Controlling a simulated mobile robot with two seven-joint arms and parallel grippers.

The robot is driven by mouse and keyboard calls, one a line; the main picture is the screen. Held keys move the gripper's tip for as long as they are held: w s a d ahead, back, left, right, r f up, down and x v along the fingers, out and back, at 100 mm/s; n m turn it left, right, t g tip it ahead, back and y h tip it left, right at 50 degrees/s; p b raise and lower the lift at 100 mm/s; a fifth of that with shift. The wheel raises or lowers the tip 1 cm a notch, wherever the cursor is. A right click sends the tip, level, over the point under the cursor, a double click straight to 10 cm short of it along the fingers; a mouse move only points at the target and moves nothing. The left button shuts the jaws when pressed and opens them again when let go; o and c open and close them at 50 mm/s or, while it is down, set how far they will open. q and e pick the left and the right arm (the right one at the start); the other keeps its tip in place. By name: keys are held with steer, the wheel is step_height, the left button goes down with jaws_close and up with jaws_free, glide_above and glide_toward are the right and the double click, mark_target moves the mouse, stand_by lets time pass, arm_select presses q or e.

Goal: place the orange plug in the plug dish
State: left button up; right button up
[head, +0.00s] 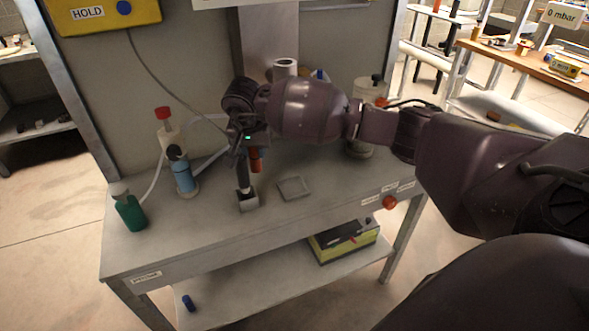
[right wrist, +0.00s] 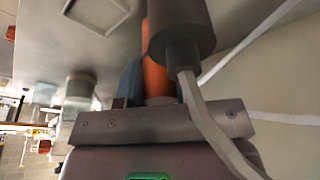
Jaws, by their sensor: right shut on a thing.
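The orange plug (head: 256,160) is an orange cylinder below my right gripper (head: 252,150). In the right wrist view the orange plug (right wrist: 154,78) sits between the blue fingers of my right gripper (right wrist: 154,90), which is shut on it. I cannot tell whether the plug's lower end touches anything. The plug dish (head: 293,188) is a shallow grey square tray on the bench, to the right of the gripper. It shows also at the top left of the right wrist view (right wrist: 97,12). My left gripper is not in view.
A dark-capped probe (head: 243,174) stands in a small grey block (head: 248,203), close beside the gripper; its cap (right wrist: 180,32) and cable crowd the right wrist view. Left on the bench stand a blue bottle (head: 184,178) and a green bottle (head: 130,212). The bench front is clear.

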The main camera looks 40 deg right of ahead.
steer(key=s+d+p, duration=0.1)
steer(key=s+d, duration=0.4)
steer(key=d, duration=0.2)
steer(key=shift+s+d+f, duration=0.1)
steer(key=shift+d+f, duration=0.1)
steer(key=shift+f, duration=1.55)
steer(key=shift+s+d+f, duration=0.1)
steer(key=shift+d+f, duration=0.05)
steer(key=shift+f, duration=1.6)
steer(key=shift+f+b, duration=0.2)
steer(key=shift+b, duration=0.1)
steer(key=o, duration=1)
steer(key=shift+r, duration=0.15)
